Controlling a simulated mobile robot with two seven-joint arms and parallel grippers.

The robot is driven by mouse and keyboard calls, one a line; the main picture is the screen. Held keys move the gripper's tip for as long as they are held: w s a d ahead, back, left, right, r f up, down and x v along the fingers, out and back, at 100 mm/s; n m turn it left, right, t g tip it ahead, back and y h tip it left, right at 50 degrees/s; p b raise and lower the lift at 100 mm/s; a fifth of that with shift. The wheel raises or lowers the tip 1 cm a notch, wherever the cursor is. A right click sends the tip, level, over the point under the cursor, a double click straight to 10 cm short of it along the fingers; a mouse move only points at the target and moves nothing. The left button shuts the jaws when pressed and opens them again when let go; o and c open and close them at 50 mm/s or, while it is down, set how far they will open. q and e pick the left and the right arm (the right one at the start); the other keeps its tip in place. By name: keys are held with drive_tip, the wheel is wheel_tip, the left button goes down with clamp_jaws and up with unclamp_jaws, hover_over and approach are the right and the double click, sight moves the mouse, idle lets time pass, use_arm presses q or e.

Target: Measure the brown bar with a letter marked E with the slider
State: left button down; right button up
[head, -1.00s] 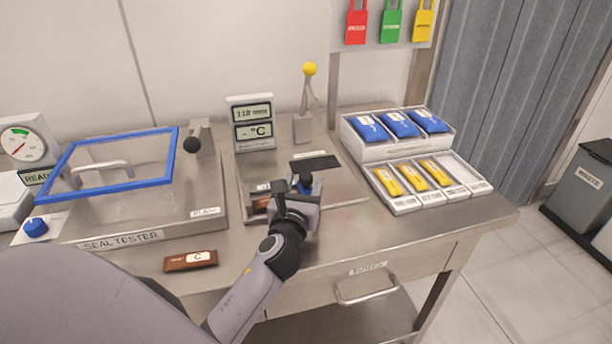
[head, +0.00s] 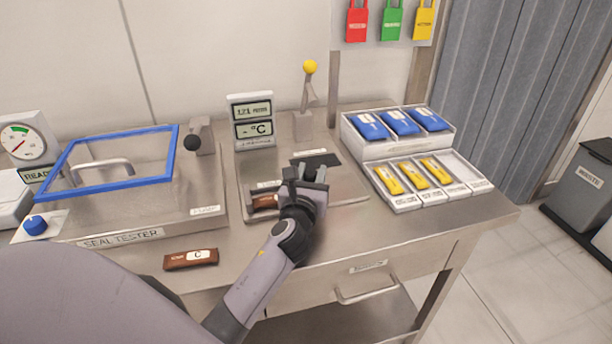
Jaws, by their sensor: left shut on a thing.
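My left gripper (head: 306,176) is shut on the slider of the measuring plate (head: 340,184), and it hides most of the slider. A brown bar (head: 264,202) lies on the plate just left of the gripper; its letter cannot be read, and its right end is hidden. I cannot tell whether the slider touches the bar. The display (head: 251,111) behind the plate shows about 121 in its upper window and "- °C" below. Another brown bar (head: 178,261), marked C, lies on the front of the table. My right gripper is not in view.
The seal tester (head: 120,237) with its blue-framed lid (head: 110,187) stands on the left. A tray (head: 480,186) with yellow packs and a box (head: 352,140) with blue packs stand on the right. A yellow-topped post (head: 309,68) rises behind the plate.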

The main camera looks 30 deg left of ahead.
use_arm(q)
drive_tip(key=shift+w+d+f, duration=0.1)
drive_tip(key=shift+w+d, duration=0.65)
drive_tip(key=shift+w, duration=0.2)
drive_tip(key=shift+d, duration=0.15)
drive_tip(key=c, duration=0.8)
unclamp_jaws()
drive_tip(key=shift+w+d, duration=0.1)
drive_tip(key=shift+w, duration=0.1)
drive_tip(key=shift+s, duration=0.15)
drive_tip(key=shift+v, duration=3.45)
